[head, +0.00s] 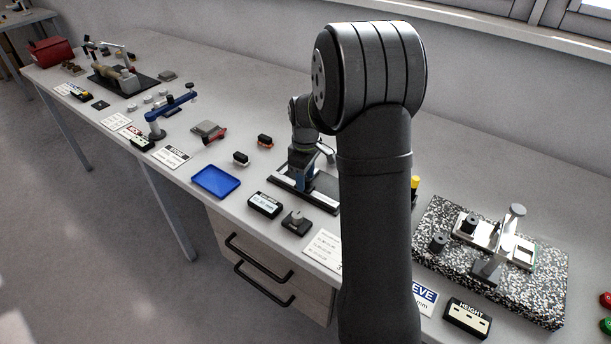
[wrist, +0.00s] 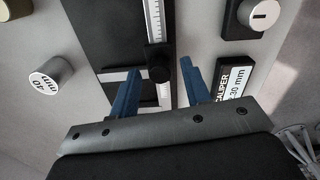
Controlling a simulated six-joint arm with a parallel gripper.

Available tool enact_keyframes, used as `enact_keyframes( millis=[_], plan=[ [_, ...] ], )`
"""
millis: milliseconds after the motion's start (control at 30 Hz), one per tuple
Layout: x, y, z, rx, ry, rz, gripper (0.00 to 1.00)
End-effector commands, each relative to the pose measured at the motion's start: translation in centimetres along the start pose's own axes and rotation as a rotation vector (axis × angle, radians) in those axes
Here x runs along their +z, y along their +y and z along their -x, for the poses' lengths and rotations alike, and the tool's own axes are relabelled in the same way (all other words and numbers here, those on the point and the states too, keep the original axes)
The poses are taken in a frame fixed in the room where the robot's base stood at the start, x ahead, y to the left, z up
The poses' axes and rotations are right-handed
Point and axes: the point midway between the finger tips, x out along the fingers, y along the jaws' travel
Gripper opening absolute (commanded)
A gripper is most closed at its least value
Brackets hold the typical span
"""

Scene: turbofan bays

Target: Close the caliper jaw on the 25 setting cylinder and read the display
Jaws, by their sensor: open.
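The caliper lies on a dark base (head: 325,190). In the wrist view its white graduated beam (wrist: 154,22) runs down to a black slider with a round black knob (wrist: 159,64). My gripper (wrist: 160,70) is open, its blue fingers on either side of the knob, with gaps showing. I cannot tell its height over the knob. The caliper display (head: 265,204) also shows in the wrist view (wrist: 236,80), reading "CALIPER" and ending in ".30 mm"; leading digits are hidden. A cylinder (wrist: 263,14) sits on a dark block; its label is unreadable. No cylinder is identifiable as 25.
A cylinder marked 40 mm (wrist: 50,76) stands left of the caliper in the wrist view. A blue tray (head: 216,181) lies left of the display. A speckled plate (head: 440,262) with a height fixture is at right. My arm hides part of the bench.

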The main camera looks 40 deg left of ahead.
Motion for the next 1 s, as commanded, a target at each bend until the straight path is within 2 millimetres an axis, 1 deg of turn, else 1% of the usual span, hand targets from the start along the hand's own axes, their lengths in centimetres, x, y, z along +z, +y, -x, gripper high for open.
enact_keyframes(
  millis=[67,300,467,633,700,967,1000],
  plan=[
    [0.0,0.0,0.0,0.000,0.000,0.000,0.43],
    [0.0,0.0,0.0,0.000,0.000,0.000,0.00],
    [-0.5,0.1,0.0,0.000,0.000,0.001,0.00],
    [-2.9,0.5,0.0,0.001,0.001,0.004,0.00],
    [-3.5,0.6,0.0,0.000,0.000,0.002,0.00],
    [-3.6,0.6,0.0,0.000,0.001,0.000,0.00],
    [-3.6,0.6,0.0,0.000,0.001,0.000,0.29]
  ],
)
